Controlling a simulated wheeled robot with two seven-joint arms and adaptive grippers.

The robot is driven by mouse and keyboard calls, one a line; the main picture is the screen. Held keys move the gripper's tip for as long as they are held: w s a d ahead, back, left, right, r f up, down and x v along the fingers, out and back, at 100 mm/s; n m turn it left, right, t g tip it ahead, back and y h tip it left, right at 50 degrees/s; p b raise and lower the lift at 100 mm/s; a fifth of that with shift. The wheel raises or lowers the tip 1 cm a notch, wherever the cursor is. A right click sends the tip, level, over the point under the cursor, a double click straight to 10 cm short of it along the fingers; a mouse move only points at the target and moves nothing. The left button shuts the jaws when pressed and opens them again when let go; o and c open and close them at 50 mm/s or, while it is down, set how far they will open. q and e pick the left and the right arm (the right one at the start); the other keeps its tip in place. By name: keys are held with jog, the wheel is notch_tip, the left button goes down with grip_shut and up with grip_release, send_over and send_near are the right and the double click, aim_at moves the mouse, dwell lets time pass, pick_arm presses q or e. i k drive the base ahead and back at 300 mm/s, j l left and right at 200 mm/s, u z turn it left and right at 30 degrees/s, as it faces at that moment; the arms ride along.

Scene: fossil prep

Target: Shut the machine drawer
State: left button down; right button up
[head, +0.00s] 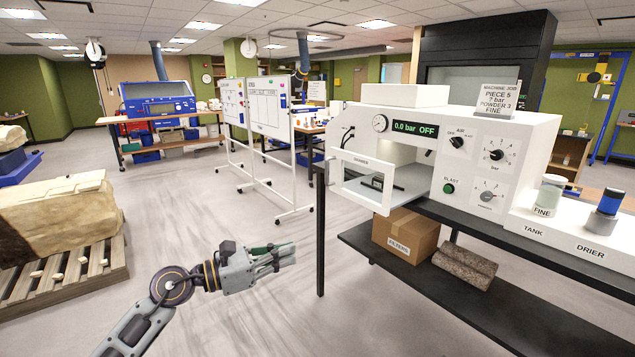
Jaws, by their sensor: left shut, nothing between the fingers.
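The white machine (470,135) stands on a dark bench at the right, its display reading "0.0 bar OFF". Its drawer (362,184) sticks out at the front left of the machine, with a framed front labelled "CHAMBER". A small dark item (375,183) lies inside it; its details are too small to tell. My left gripper (290,254) is shut and empty, low in front of the drawer and to its left. It is apart from the drawer and points right. My right gripper is not in view.
A dark post (320,230), the bench's front leg, stands between my left gripper and the box labelled "FILTERS" (405,236) on the lower shelf. Whiteboards (268,118) stand behind. A pallet (65,268) with a large block is at the left. The floor between is clear.

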aim_at(398, 189)
jog(key=i+j, duration=0.15)
jog(key=i, duration=0.5)
jog(key=i+j, duration=0.1)
jog(key=i, duration=0.6)
